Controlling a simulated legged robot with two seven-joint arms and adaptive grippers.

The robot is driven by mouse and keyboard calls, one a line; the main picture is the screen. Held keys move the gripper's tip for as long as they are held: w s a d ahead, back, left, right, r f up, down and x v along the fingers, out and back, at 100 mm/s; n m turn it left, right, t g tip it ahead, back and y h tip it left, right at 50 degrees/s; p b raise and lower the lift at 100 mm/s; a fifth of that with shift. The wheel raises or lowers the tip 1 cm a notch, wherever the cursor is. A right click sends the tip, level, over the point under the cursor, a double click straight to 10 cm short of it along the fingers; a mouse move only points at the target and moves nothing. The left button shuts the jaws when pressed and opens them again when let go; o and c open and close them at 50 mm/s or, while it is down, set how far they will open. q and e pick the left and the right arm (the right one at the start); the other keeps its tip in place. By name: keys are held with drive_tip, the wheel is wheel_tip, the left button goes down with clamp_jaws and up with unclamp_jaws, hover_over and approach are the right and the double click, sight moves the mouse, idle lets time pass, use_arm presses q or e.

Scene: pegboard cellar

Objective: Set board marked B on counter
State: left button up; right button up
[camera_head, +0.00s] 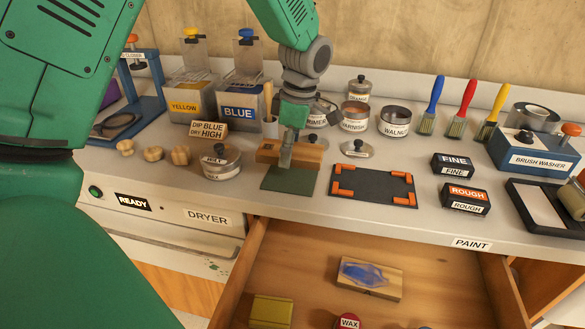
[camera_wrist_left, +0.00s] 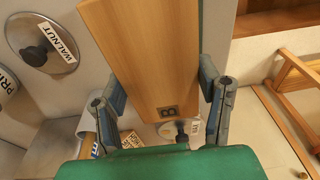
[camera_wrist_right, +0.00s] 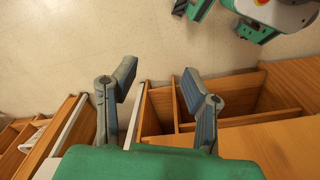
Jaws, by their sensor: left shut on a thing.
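The wooden board marked B (camera_wrist_left: 150,50) fills the upper middle of the left wrist view, with a dark B mark near its close end. In the head view the board (camera_head: 309,153) lies low at the green mat (camera_head: 290,180) on the grey counter (camera_head: 243,190). My left gripper (camera_head: 286,155) is shut on it and hides part of it. I cannot tell whether the board touches the counter. My right gripper (camera_wrist_right: 158,75) shows only in the right wrist view, open and empty, above open wooden compartments.
An open drawer (camera_head: 320,262) below the counter holds a blue-stained board (camera_head: 369,278), a yellowish block (camera_head: 270,311) and a wax tin (camera_head: 347,321). A dark mat with orange corners (camera_head: 374,186) lies right of the green mat. Tins, brushes and paint tanks stand behind.

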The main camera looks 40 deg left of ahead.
sight(290, 175)
use_arm(q)
drive_tip(key=shift+d+f, duration=0.45)
drive_tip(key=shift+f, duration=0.2)
drive_tip(key=f, duration=0.3)
drive_tip(key=shift+a+f+b, duration=0.15)
drive_tip(key=shift+a+b, duration=0.1)
drive_tip(key=shift+b, duration=0.05)
drive_tip(key=shift+a+f, duration=0.25)
drive_tip(key=shift+a, duration=0.1)
drive_tip(key=o, duration=1.2)
drive_tip(key=shift+o, duration=0.2)
drive_tip(key=shift+d+r, duration=0.1)
drive_tip(key=shift+d, duration=0.2)
drive_tip(key=shift+w+d+r, duration=0.1)
drive_tip(key=shift+r, duration=0.4)
drive_tip(key=r, duration=0.3)
drive_tip(key=r+p, duration=0.1)
drive_tip(key=r, duration=0.2)
drive_tip(key=w+r, duration=0.1)
drive_tip(key=r, duration=0.3)
drive_tip(key=shift+d+r+p, duration=0.1)
drive_tip(key=shift+d+p, duration=0.25)
drive_tip(key=shift+d, duration=0.05)
drive_tip(key=shift+d+r, duration=0.15)
drive_tip(key=shift+r, duration=0.25)
use_arm(e)
drive_tip(key=shift+d+r, duration=0.3)
drive_tip(key=shift+r, duration=0.1)
